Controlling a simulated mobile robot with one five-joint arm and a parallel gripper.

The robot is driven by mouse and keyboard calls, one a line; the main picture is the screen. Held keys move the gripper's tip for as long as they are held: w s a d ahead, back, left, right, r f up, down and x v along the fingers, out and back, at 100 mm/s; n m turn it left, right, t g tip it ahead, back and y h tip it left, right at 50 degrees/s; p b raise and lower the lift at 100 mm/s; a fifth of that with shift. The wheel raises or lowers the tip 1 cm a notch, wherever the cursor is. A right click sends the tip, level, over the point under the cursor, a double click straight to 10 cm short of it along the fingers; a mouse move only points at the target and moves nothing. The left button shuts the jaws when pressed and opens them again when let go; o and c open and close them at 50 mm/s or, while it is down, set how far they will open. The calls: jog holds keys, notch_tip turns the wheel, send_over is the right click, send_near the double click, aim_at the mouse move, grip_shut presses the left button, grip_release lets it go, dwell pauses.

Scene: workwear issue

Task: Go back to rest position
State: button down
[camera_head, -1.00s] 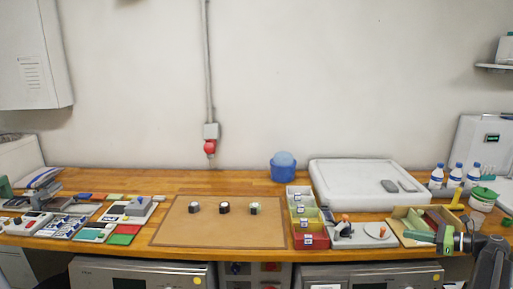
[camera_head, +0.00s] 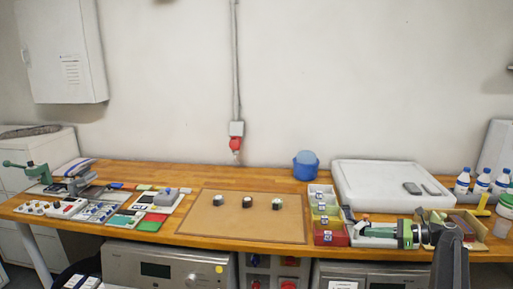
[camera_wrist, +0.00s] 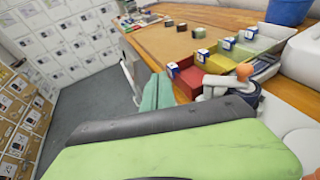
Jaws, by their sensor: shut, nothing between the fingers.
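My gripper (camera_head: 374,232) is at the right of the head view, low over the front of the wooden bench (camera_head: 150,240), just right of the coloured bins. Its green fingers are shut and empty, and point left. In the wrist view the light green finger fills the bottom, with a teal part (camera_wrist: 157,93) beyond it. A small device with an orange knob (camera_wrist: 244,72) is close beside the fingers in the wrist view. My arm rises from the lower right in the head view.
Bins (camera_head: 331,236) in red, yellow and green stand left of my gripper. A white slab (camera_head: 380,178) lies behind. Three small blocks sit on a brown mat (camera_head: 240,222). White-and-blue bottles (camera_head: 481,180) stand right. A blue bucket (camera_head: 305,171) stands at the back.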

jog(key=s+a+f+n+g+h, duration=0.1)
jog(key=s+a+f+n+g, duration=0.15)
jog(key=a, duration=0.75)
jog(key=s+a+f+n+g+h, duration=0.2)
jog(key=a+f+n, duration=0.15)
jog(key=a, duration=0.65)
jog(key=s+a+f+n+g+h, duration=0.15)
jog(key=a+f, duration=0.25)
jog(key=a, duration=0.7)
jog(key=s+a+f+n+g+h, duration=0.25)
jog(key=s+a+f+n, duration=0.2)
jog(key=s+n, duration=0.25)
jog(key=s+d+f+n+t+h, duration=0.1)
jog(key=s+d+f+n+h, duration=0.1)
jog(key=d+n+h, duration=0.4)
jog(key=s+d+n, duration=0.1)
jog(key=d+n, duration=0.2)
jog(key=shift+d+f, duration=0.15)
jog(key=shift+f, duration=0.25)
